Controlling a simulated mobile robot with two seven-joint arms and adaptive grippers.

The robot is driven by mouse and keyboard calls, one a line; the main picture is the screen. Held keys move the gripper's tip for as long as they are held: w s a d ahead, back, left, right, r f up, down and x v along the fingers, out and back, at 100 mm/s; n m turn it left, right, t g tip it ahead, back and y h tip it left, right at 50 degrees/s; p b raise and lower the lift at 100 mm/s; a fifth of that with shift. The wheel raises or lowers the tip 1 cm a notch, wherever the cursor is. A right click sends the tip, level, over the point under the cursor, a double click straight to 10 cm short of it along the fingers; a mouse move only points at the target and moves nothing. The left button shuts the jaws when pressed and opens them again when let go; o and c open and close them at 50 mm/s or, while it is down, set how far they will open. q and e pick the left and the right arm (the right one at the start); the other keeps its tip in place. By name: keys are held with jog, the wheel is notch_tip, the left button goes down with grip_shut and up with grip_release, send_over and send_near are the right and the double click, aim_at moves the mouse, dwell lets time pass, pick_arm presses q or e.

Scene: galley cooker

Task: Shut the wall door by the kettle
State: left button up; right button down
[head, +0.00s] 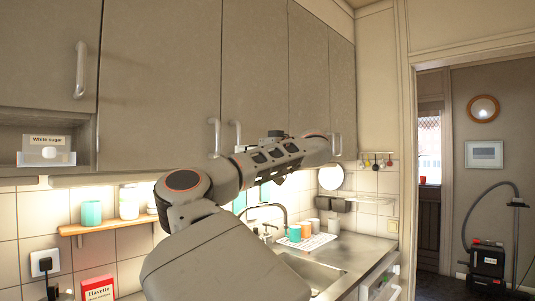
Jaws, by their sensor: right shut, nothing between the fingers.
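Grey wall doors run along the wall above the counter. The far left door (45,50) has an upright handle (80,70) near its right edge. To its right are a wide door (160,85), another wide door (255,65) and narrower doors (308,70) (342,85). They look flush with the cupboard fronts; I see none standing open. I make out no kettle. My right arm rises from the bottom and crosses in front of the lower door edges. My right gripper (279,180) is small, dark and partly hidden by the wrist; it is shut and empty. My left gripper is out of view.
Below the far left door, an open niche holds a white sugar box (46,152). A wooden shelf (105,226) carries jars. A plug (45,263), a red box (98,288), mugs (295,233) and a sink (312,270) are below. A doorway and vacuum cleaner (487,265) are at right.

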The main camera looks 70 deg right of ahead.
pick_arm(q)
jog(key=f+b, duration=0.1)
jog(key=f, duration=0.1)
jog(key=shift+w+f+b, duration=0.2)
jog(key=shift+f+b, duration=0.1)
jog(key=shift+b, duration=0.1)
pick_arm(e)
jog(key=d+v, duration=0.1)
jog(key=v, duration=0.6)
jog(key=shift+s+f, duration=0.2)
jog(key=shift+s, duration=0.1)
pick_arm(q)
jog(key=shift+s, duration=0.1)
pick_arm(e)
jog(key=shift+s, duration=0.15)
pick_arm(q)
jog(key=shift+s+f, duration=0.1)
